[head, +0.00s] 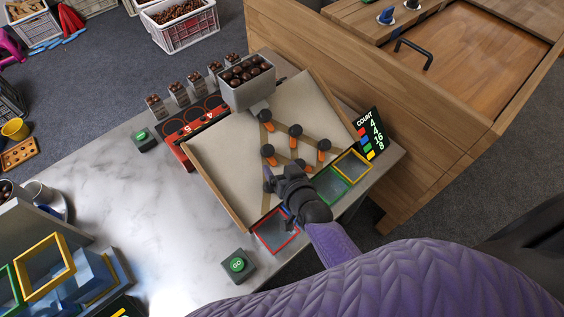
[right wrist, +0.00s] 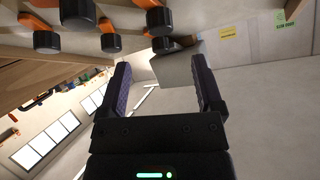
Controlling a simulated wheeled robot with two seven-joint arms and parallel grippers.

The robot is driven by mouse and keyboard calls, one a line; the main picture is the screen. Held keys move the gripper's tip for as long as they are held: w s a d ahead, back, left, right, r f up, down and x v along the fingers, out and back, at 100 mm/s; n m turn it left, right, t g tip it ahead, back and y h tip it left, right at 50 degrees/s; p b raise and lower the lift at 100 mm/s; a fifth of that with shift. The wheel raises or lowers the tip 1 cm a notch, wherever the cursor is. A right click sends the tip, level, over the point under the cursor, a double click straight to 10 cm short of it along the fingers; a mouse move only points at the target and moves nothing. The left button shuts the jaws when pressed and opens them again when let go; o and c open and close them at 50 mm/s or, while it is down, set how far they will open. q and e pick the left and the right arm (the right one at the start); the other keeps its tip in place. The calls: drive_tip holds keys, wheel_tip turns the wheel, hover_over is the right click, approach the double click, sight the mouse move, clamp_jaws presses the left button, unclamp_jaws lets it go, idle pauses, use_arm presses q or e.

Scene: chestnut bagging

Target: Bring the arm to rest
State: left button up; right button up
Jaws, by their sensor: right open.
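My right arm (head: 335,240), in a purple sleeve, reaches in from the lower right of the head view. Its dark right gripper (head: 283,190) is over the lower edge of the sloping sorting board (head: 215,155), close to the black-and-orange flaps (head: 295,131). In the right wrist view the two fingers of the gripper (right wrist: 161,70) stand wide apart with nothing between them; black knobs (right wrist: 160,20) show just beyond. Whether the gripper touches the board cannot be told. My left gripper is not in view.
A hopper of chestnuts (head: 247,86) tops the board. Red (head: 276,232), green (head: 331,186) and yellow (head: 353,167) frames line its lower edge, beside a count display (head: 371,134). A wooden cabinet (head: 400,120) stands right.

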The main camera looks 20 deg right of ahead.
drive_tip(key=shift+s+r, duration=0.1)
drive_tip(key=shift+s, duration=0.15)
